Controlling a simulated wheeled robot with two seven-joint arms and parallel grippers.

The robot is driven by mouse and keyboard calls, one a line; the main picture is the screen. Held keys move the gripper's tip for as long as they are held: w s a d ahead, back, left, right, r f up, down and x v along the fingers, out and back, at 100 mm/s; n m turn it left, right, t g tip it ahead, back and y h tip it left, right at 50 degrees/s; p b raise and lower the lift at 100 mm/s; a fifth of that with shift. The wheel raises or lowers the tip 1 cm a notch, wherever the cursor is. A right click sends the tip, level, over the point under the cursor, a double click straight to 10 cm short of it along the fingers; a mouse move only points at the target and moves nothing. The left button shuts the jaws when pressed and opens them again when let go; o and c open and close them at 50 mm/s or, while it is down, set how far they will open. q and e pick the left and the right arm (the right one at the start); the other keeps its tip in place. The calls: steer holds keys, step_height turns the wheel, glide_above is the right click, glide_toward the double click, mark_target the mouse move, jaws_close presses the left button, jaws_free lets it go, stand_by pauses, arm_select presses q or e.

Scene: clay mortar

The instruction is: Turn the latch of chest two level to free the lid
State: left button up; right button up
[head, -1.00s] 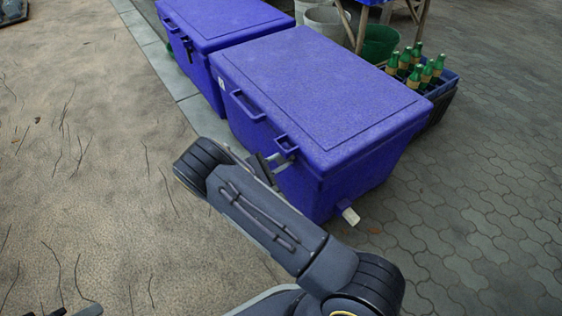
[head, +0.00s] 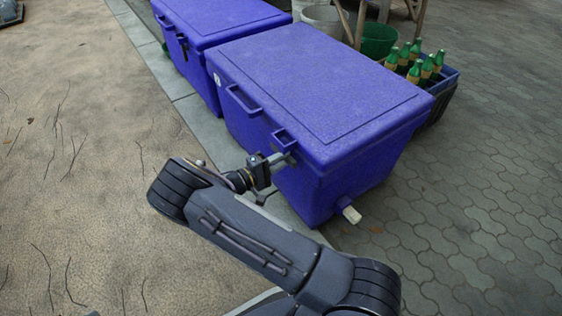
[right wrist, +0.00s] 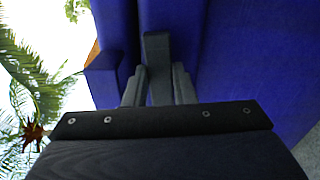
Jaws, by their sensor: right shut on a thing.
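The near blue chest (head: 320,85) stands with its lid down on the paving. My right gripper (head: 280,160) is at the chest's front, just under the lid's small bracket (head: 284,140). In the right wrist view, the fingers (right wrist: 159,88) are shut on a grey bar-like latch (right wrist: 157,55) against the blue chest wall (right wrist: 245,60). In the head view the gripper hides most of this latch, so its angle is hard to tell. My left gripper is out of view.
A second blue chest (head: 215,20) with a dark latch (head: 182,45) stands behind to the left. A crate (head: 440,90) of green bottles (head: 414,70) and a green tub (head: 378,40) are beyond the near chest. A white spout (head: 351,214) sticks out low. Sandy ground at left is open.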

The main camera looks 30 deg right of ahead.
steer(key=shift+f+m, duration=0.2)
steer(key=shift+m, duration=0.4)
steer(key=o, duration=1)
steer(key=shift+r, duration=0.1)
steer(key=a, duration=0.2)
steer(key=a+p, duration=0.1)
steer(key=a, duration=0.2)
steer(key=a+p, duration=0.1)
steer(key=a, duration=0.2)
steer(key=shift+s, duration=0.3)
steer(key=shift+d, duration=0.1)
